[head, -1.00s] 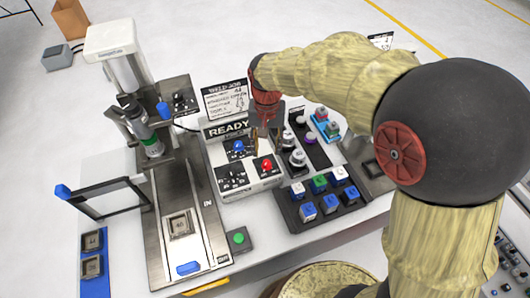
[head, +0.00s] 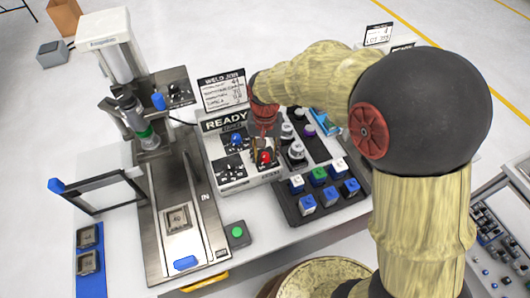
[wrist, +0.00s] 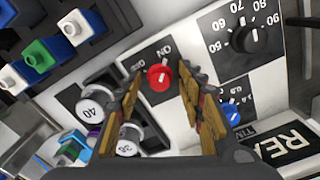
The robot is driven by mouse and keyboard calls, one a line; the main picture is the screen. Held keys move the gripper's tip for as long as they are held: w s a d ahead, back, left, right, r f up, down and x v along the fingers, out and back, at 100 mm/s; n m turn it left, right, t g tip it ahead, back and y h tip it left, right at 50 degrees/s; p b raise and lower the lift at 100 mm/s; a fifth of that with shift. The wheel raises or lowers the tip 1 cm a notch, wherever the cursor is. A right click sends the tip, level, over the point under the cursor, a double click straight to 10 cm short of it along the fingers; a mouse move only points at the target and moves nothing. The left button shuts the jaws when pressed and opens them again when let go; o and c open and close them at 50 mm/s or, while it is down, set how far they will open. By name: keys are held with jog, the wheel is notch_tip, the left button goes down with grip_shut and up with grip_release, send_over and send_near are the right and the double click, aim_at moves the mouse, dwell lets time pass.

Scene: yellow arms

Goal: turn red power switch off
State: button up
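The red power switch (head: 265,157) is a red knob on a black plate of the white control box (head: 243,183). In the wrist view the red switch (wrist: 160,77) shows a pale mark on its face, with lettering that appears to read "ON" beside it. My gripper (head: 262,148) is over the box at the switch. In the wrist view my gripper (wrist: 158,85) is open, with one wooden-looking finger on each side of the switch. I cannot tell whether either finger touches it.
A blue knob (wrist: 231,113) and a black dial (wrist: 245,38) sit beside the switch.

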jog(key=shift+c, duration=1.1)
jog(key=c, duration=0.8)
jog(key=shift+r+n+p, duration=0.1)
jog(key=shift+n+p, duration=0.25)
jog(key=shift+n, duration=0.05)
jog(key=n+p, duration=0.2)
jog(key=n, duration=0.1)
jog(key=shift+r, duration=0.1)
jog(key=n+p, duration=0.3)
jog(key=n, duration=0.2)
jog(key=shift+n, duration=0.3)
jog(key=n+p, duration=0.1)
jog(key=n, duration=0.3)
jog(key=shift+p, duration=0.4)
jog(key=n+p, duration=0.1)
jog(key=n, duration=0.3)
jog(key=shift+n, duration=0.4)
